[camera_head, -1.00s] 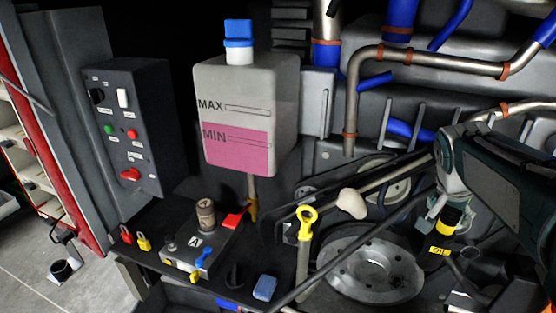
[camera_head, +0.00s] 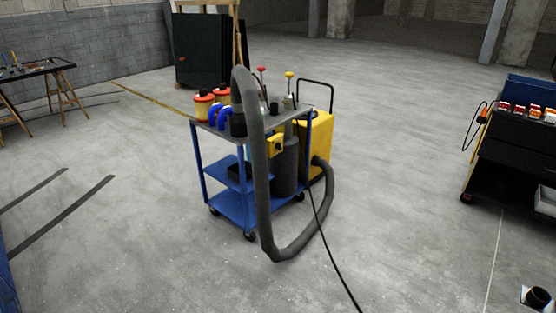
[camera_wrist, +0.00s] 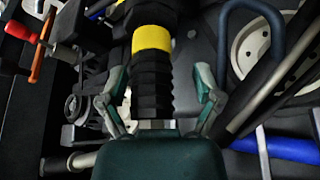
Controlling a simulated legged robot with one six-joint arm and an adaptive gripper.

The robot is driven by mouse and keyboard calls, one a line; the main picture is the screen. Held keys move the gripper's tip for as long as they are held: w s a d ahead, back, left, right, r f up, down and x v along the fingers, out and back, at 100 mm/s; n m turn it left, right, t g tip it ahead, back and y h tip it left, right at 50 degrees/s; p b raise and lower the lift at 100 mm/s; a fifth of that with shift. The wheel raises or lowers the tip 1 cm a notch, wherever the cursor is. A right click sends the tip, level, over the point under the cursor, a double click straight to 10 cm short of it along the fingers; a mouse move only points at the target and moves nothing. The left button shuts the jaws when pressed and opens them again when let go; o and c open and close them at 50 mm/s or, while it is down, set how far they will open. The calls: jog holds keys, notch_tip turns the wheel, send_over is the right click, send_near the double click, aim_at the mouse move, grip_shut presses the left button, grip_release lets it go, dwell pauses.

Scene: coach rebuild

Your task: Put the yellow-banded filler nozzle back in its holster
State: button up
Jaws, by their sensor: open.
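In the wrist view the yellow-banded filler nozzle (camera_wrist: 151,38) is a black ribbed piece with a bright yellow band around it. It runs from the top edge down towards my gripper (camera_wrist: 162,92). My gripper is open, with one finger on each side of the nozzle's ribbed lower part. I see gaps beside the ribs, so the fingers look apart from it. The upper end of the nozzle is cut off by the frame. I cannot make out a holster in either current view. The head view does not show my gripper.
Around the nozzle are a red-tipped lever (camera_wrist: 24,32), pale wheels, a dark blue curved tube (camera_wrist: 232,25) and a blue hose (camera_wrist: 285,147). The head view shows a blue trolley (camera_head: 238,207) with a grey hose (camera_head: 258,165), a yellow unit, a dark cart at right and open floor.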

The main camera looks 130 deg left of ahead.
jog(key=shift+d, duration=0.2)
grip_shut()
jog(key=shift+a+r, duration=0.15)
jog(key=shift+r, duration=2.15)
